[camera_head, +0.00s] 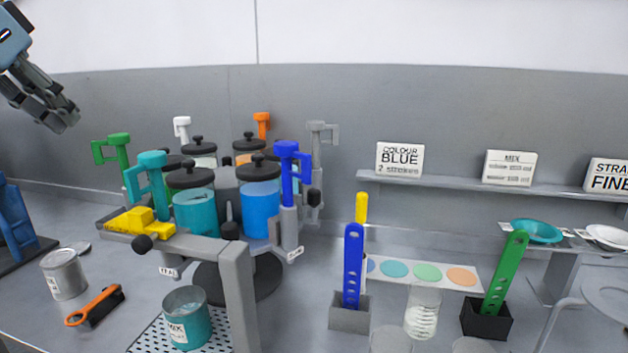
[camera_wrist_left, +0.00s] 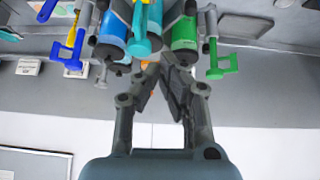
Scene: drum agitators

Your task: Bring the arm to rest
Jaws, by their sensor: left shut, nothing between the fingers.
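My left gripper (camera_head: 66,114) hangs at the upper left of the head view, in the air left of the drum agitator stand. Its fingers are shut with nothing between them. In the left wrist view the same gripper (camera_wrist_left: 158,75) points toward the coloured canisters, which appear upside down and farther off. The stand holds a teal canister (camera_head: 194,211), a blue canister (camera_head: 260,208) and others behind them, with coloured handles such as the green one (camera_head: 118,150) nearest the gripper. My right gripper is in neither view.
A grey can (camera_head: 64,274), an orange-handled tool (camera_head: 93,306) and a teal can (camera_head: 187,318) stand or lie at the front left. Blue (camera_head: 353,265) and green (camera_head: 505,272) perforated sticks stand in blocks at right. A sign shelf (camera_head: 460,184) runs along the wall.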

